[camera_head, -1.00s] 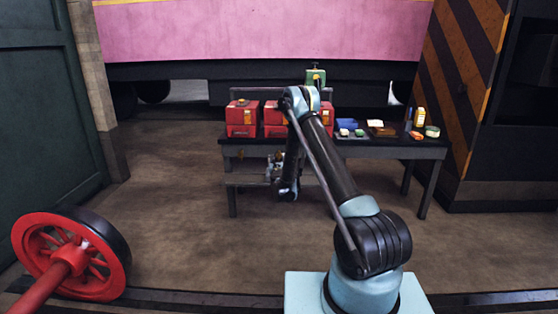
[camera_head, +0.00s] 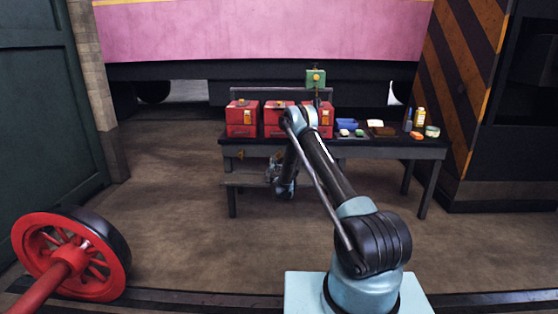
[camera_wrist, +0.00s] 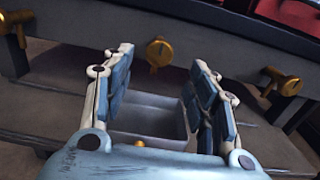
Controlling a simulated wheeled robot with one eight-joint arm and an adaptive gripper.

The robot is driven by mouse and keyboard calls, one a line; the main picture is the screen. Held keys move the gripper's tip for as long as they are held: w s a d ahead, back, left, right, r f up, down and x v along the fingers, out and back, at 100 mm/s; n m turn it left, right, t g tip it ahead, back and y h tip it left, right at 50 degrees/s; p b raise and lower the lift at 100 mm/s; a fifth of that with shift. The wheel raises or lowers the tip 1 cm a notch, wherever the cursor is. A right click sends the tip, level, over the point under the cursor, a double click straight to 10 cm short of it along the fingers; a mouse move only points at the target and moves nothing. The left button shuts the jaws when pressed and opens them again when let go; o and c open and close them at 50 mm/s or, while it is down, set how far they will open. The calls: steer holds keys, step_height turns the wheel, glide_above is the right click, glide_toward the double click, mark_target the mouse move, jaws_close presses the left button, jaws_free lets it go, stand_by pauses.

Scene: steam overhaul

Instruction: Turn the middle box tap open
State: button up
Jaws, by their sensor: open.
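Three red boxes stand on the dark bench: the left box (camera_head: 236,130), the middle box (camera_head: 273,131) and the right box (camera_head: 326,131), partly hidden by my arm. Brass taps stick out of the bench's front edge. In the wrist view the middle tap (camera_wrist: 158,52) has a round face and a short part pointing down. It shows between and just beyond my open fingertips. My gripper (camera_wrist: 163,68) is empty, with blue-padded fingers on either side of the tap's line, apart from it as far as I can tell. In the head view my gripper (camera_head: 273,171) is small and partly hidden by my arm.
The left tap (camera_wrist: 16,30) and right tap (camera_wrist: 282,82) flank the middle one. A grey trough (camera_wrist: 150,122) lies below, between my fingers. A green box (camera_head: 316,78) stands behind the red boxes. Small items lie on the bench's right. A red wheel (camera_head: 72,255) stands front left.

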mark_target(279, 156)
steer(key=w, duration=0.7)
steer(key=shift+w, duration=0.35)
steer(key=shift+c, duration=0.5)
steer(key=c, duration=0.9)
